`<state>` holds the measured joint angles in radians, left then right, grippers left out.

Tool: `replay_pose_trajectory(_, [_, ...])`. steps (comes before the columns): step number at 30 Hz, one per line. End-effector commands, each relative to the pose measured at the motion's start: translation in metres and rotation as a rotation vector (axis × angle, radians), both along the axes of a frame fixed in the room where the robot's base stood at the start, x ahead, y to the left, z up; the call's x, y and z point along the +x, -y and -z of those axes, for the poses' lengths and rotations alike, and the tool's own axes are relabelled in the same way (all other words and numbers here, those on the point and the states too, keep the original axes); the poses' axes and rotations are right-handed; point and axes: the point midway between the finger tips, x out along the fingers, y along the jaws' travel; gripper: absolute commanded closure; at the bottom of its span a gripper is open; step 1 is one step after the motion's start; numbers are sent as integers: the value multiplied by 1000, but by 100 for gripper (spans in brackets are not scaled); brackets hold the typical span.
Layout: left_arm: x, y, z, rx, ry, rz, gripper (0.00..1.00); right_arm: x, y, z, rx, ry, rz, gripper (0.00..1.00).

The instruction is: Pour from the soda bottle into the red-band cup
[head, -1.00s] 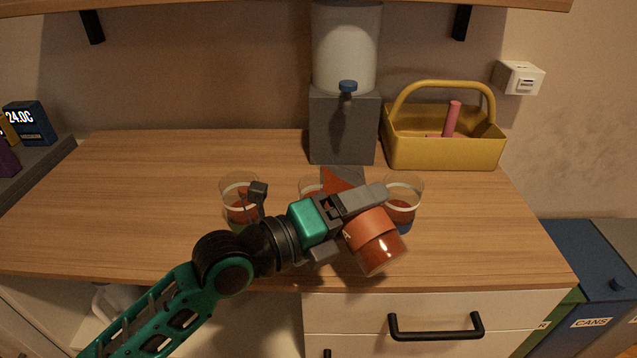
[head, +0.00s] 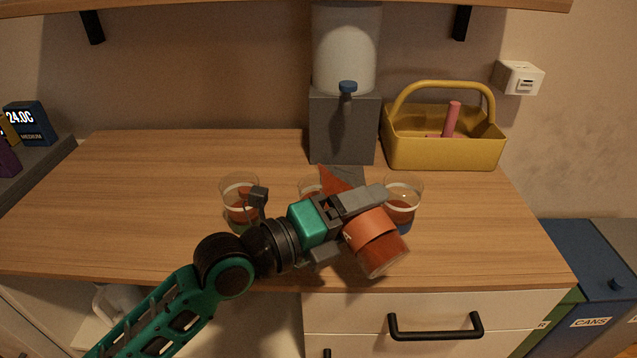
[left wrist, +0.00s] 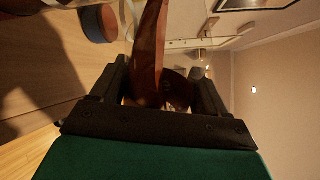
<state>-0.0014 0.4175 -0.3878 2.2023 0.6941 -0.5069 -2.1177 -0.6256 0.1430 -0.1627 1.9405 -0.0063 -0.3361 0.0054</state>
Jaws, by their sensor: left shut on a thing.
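My left gripper (head: 352,222) is shut on the soda bottle (head: 371,240), above the front of the counter. The bottle is steeply tilted, its base toward me at the lower right and its narrow neck pointing up-left, over or near the middle cup (head: 309,186). That cup is mostly hidden by the bottle and gripper. I cannot make out a red band. The bottle (left wrist: 150,50) also fills the jaws in the left wrist view.
A dispenser (head: 343,125) with a blue-topped tap stands behind the cups. A yellow caddy (head: 444,152) is at the back right. The counter's left side (head: 120,200) is clear. A shelf (head: 250,8) hangs above.

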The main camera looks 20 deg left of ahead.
Motion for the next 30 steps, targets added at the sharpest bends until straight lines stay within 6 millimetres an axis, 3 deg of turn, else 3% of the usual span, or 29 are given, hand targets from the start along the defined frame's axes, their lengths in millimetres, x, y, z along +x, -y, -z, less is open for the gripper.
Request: replay_pose_trajectory(30, [-1, 2, -2, -46, -39, 0, 74, 0, 0, -5, 0, 1, 0, 0])
